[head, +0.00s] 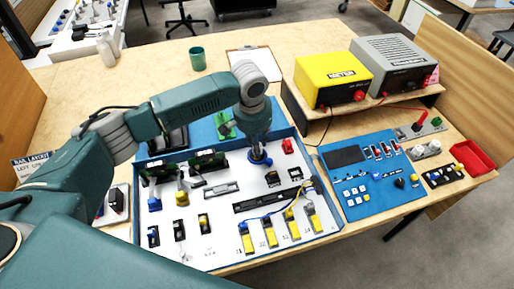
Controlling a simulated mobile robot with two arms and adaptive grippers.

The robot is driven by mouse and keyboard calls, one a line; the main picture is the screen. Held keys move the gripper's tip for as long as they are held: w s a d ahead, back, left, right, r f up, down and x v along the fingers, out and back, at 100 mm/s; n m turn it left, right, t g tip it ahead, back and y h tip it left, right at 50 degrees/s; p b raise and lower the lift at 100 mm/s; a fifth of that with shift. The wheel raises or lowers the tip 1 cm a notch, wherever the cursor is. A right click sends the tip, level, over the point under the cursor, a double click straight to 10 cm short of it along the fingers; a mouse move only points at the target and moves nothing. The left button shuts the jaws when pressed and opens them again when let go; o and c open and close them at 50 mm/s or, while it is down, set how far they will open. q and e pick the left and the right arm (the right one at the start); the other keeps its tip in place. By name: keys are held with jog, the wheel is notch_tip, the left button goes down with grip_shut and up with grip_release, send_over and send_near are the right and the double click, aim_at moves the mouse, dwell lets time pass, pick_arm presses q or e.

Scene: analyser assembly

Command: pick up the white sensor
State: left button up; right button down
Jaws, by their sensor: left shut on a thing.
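My left gripper (260,157) reaches down over the white panel of the blue-rimmed tray (222,262), right of its two dark green boards (209,160). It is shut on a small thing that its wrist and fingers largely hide. Some blue shows at the fingertips, close to the panel. I cannot tell whether the held thing is the white sensor, or whether it touches the panel. I cannot clearly pick out a white sensor elsewhere. My right gripper is not in view.
A yellow meter (332,75) and a grey unit (391,66) stand on a wooden shelf behind. A blue control panel (371,196) and a red bin (473,157) are on the right.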

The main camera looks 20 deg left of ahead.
pick_arm(q)
notch_tip(320, 180, up, 18)
jog(key=b, duration=0.1)
jog(key=o, duration=0.3)
grip_shut()
jog(key=shift+p, duration=0.7)
jog(key=shift+f, duration=0.15)
